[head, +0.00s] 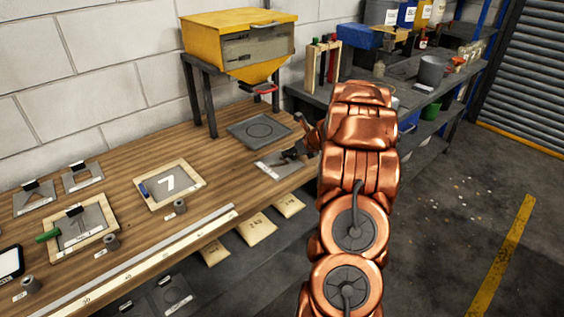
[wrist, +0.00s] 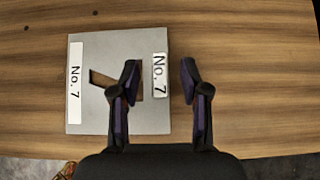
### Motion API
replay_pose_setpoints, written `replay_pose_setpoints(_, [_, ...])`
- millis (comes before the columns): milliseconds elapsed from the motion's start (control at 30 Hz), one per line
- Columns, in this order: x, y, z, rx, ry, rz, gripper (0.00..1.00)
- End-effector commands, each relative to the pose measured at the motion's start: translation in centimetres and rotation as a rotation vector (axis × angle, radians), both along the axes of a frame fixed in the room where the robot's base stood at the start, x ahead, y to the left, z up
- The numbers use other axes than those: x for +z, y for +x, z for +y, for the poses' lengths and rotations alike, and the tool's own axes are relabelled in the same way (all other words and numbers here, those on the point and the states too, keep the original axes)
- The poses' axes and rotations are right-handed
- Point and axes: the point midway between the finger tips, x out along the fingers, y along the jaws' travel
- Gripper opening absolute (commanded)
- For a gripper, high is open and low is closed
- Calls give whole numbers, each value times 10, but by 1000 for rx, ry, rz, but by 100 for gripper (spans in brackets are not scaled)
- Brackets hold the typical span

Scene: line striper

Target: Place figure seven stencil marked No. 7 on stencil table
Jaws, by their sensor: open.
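The figure seven stencil is a grey plate (wrist: 95,112) with a cut-out seven, lying flat on a wood-grain top. It has a white "No. 7" label on its left side and a "No. 7" tab (wrist: 160,76) at its right edge. My gripper (wrist: 160,78) is open, with one finger over the plate and the other past its right edge; the tab is between them, and contact cannot be told. In the head view my gripper (head: 293,153) is over the plate (head: 270,165) at the right end of the wooden table (head: 130,165).
A wooden frame (head: 145,200) around a grey panel with a white 7 lies mid-table. A grey plate with a circle (head: 259,131) lies behind the stencil, below a yellow hopper (head: 235,40). Other stencils (head: 83,177) lie left. A long ruler (head: 150,262) runs along the front edge.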

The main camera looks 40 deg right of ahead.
Motion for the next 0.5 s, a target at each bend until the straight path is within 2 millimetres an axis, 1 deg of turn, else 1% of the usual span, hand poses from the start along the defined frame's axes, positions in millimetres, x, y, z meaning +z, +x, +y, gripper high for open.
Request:
replay_pose_setpoints(100, [0,0,0,1,-1,0,46])
replay_pose_setpoints(133, [0,0,0,1,-1,0,44])
replay_pose_setpoints(500, [0,0,0,1,-1,0,5])
